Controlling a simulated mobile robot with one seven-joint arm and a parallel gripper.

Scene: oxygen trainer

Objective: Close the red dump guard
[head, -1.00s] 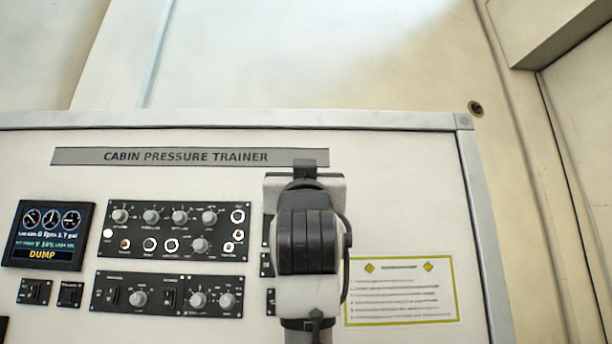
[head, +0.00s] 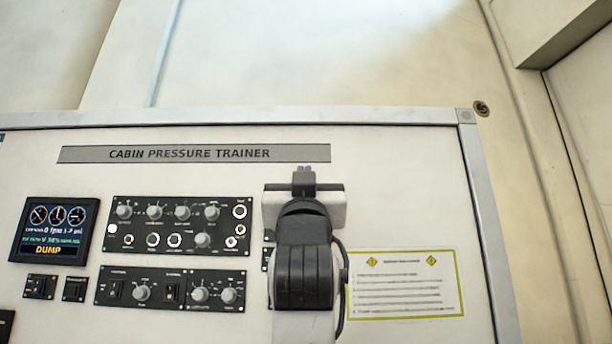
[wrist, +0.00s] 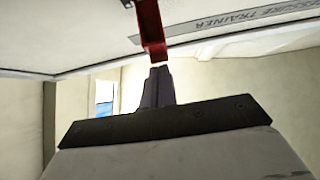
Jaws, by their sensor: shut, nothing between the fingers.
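The red dump guard (wrist: 150,28) shows in the wrist view as a narrow red bar sticking out from the panel at the top middle. Its lower end is right by the tips of my gripper (wrist: 158,72); I cannot tell whether they touch. The dark fingers are together with nothing between them. In the head view my gripper (head: 304,176) is in front of the panel, just below the title strip. The guard cannot be made out in the head view, where my arm covers that part of the panel.
The trainer panel (head: 400,190) carries a display (head: 52,230) reading DUMP at the left. Knob modules (head: 180,226) lie left of my arm. A yellow-bordered placard (head: 405,284) is to the right. The panel above my gripper is bare except for the title strip (head: 194,154).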

